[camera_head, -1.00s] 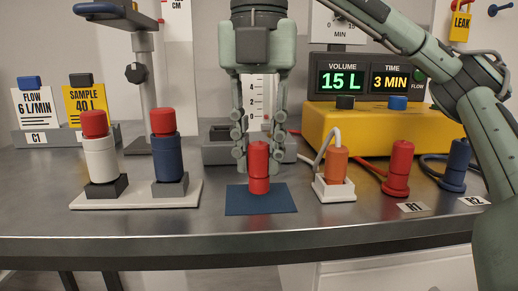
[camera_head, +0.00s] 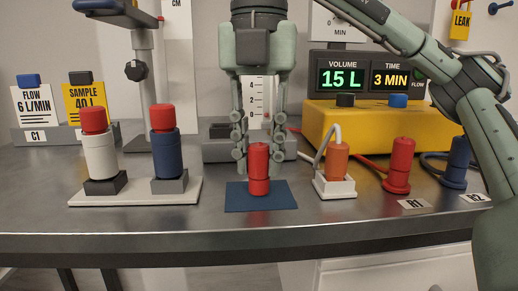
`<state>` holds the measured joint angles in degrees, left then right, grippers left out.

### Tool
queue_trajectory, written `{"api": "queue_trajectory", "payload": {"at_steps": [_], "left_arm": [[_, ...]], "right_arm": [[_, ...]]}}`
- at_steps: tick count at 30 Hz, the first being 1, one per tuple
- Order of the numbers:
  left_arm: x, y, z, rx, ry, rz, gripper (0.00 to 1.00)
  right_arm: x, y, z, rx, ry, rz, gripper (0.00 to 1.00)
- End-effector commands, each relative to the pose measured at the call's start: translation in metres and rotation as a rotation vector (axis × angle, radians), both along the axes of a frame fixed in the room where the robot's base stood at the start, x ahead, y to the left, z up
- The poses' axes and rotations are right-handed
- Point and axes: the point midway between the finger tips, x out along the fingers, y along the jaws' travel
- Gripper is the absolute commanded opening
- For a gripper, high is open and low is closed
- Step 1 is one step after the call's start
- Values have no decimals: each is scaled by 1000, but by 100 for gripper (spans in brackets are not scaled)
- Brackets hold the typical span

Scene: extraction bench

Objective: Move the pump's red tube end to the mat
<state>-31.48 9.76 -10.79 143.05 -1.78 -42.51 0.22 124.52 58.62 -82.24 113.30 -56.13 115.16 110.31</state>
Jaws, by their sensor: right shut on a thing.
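A red tube end (camera_head: 258,170) stands upright on the dark blue mat (camera_head: 237,202) at the middle of the bench. My right gripper (camera_head: 259,163) comes down from above, with a finger on each side of it. I take the gripper as shut on this red piece, though the piece hides the contact. A short red hose shows to the right of the fingers, by the yellow pump (camera_head: 385,137); its link to the red piece is hidden. Another red tube end (camera_head: 398,166), with a red hose, stands upright by label R1. My left gripper is not in view.
A blue tube end (camera_head: 455,165) stands near R2. An orange fitting (camera_head: 337,162) sits in a white holder right of the mat. At left, a white base (camera_head: 137,197) carries a white and a blue bottle with red caps. The front bench strip is clear.

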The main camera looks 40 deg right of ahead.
Motion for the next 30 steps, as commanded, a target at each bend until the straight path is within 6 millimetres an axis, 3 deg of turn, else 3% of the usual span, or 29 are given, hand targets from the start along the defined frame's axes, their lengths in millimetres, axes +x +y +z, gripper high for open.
{"api": "queue_trajectory", "payload": {"at_steps": [7, 8, 13, 23, 30], "left_arm": [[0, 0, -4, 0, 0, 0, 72], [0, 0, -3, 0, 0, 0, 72], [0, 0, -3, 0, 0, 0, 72], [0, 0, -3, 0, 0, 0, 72], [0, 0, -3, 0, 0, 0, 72]], "right_arm": [[0, 0, -6, 1, 1, 0, 0], [0, 0, -5, 0, 0, 0, 27], [0, 0, -5, 0, 0, 0, 48], [0, 0, -3, -1, -1, 0, 48], [0, 0, 20, -1, -6, -1, 48]]}}
